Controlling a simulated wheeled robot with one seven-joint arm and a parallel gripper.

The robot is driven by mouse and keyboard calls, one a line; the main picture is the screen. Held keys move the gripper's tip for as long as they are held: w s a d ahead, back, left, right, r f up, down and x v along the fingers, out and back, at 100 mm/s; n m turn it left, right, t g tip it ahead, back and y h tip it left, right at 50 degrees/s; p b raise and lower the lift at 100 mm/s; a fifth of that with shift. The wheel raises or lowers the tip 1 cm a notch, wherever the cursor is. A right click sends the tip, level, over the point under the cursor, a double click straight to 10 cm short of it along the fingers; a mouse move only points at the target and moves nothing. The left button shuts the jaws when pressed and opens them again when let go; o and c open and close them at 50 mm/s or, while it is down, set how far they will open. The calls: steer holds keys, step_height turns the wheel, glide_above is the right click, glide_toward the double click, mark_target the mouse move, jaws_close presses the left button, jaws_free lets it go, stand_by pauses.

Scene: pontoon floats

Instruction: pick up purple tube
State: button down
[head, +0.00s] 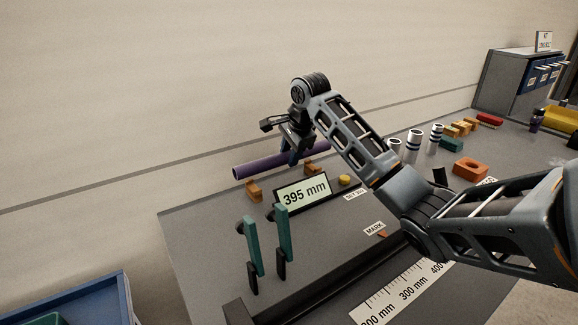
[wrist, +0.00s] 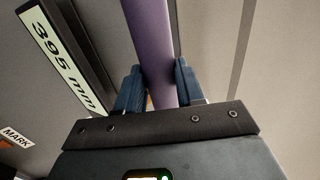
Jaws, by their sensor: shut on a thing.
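The purple tube (head: 262,164) is a long, plain cylinder at the back of the grey bench in the head view. It lies roughly level, above small orange blocks; I cannot tell how far it is from them. My gripper (head: 293,152) is shut on the tube from above, toward its right part. In the wrist view the purple tube (wrist: 151,45) runs up between the two blue fingers of my gripper (wrist: 160,88). The tube's lower part in that view is hidden behind the gripper body.
A 395 mm display (head: 303,194) stands in front of the tube, with an orange block (head: 254,191) to its left. Green-handled clamps (head: 251,245) stand nearer. White cylinders (head: 413,141) and an orange block (head: 472,169) are to the right. The wall is close behind.

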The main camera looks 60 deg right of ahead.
steer(key=s+d+r, duration=0.2)
steer(key=s+r, duration=0.1)
steer(key=s, duration=0.2)
steer(key=s+d+r+b, duration=0.1)
steer(key=s+r, duration=0.2)
steer(key=s, duration=0.3)
steer(key=shift+d+r, duration=0.2)
steer(key=shift+d, duration=0.15)
steer(key=shift+w, duration=0.1)
stand_by(0.4)
